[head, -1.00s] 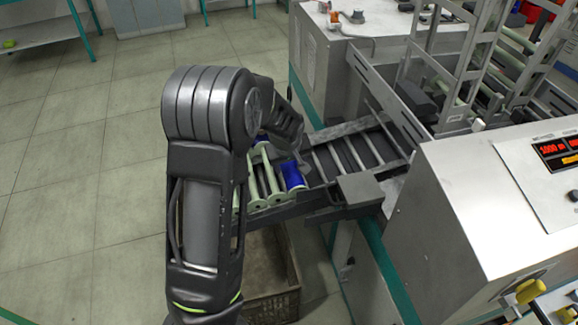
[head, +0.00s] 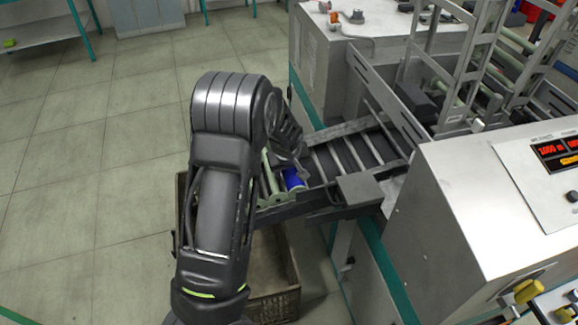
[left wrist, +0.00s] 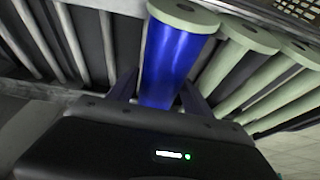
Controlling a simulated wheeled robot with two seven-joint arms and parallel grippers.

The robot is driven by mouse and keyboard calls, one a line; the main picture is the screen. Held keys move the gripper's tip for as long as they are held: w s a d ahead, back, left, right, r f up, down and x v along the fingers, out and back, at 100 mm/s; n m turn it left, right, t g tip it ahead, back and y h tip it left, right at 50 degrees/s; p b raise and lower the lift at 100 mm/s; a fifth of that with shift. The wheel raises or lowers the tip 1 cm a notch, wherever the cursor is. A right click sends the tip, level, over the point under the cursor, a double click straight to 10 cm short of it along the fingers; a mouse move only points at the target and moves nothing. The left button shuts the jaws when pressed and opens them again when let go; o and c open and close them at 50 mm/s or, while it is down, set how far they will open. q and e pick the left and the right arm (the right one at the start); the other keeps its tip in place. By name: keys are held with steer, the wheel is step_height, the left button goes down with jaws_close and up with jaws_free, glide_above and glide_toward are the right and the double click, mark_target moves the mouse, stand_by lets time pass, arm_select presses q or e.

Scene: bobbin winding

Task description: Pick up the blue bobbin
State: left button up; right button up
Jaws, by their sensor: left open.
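The blue bobbin (head: 293,178) lies on the sloping rack of the machine, partly hidden behind my left arm in the head view. In the left wrist view the blue bobbin (left wrist: 172,58), with a pale green flange, lies between the two fingers of my left gripper (left wrist: 158,92). The gripper is open, with a finger on either side of the bobbin; whether they touch it I cannot tell. In the head view the fingertips are hidden by my own arm. My right gripper does not show.
Pale green empty bobbins (left wrist: 248,65) lie beside the blue one on the rack (head: 345,155). A brown crate (head: 272,280) stands on the floor below. A grey box (head: 360,190) sits at the rack's near edge. The machine cabinet (head: 470,210) is at the right.

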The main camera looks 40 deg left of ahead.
arm_select(q)
jaws_close()
stand_by(0.5)
steer(key=shift+r, duration=0.15)
step_height(320, 180, up, 10)
steer(key=shift+f+b, duration=0.1)
steer(key=shift+b, duration=0.2)
stand_by(0.7)
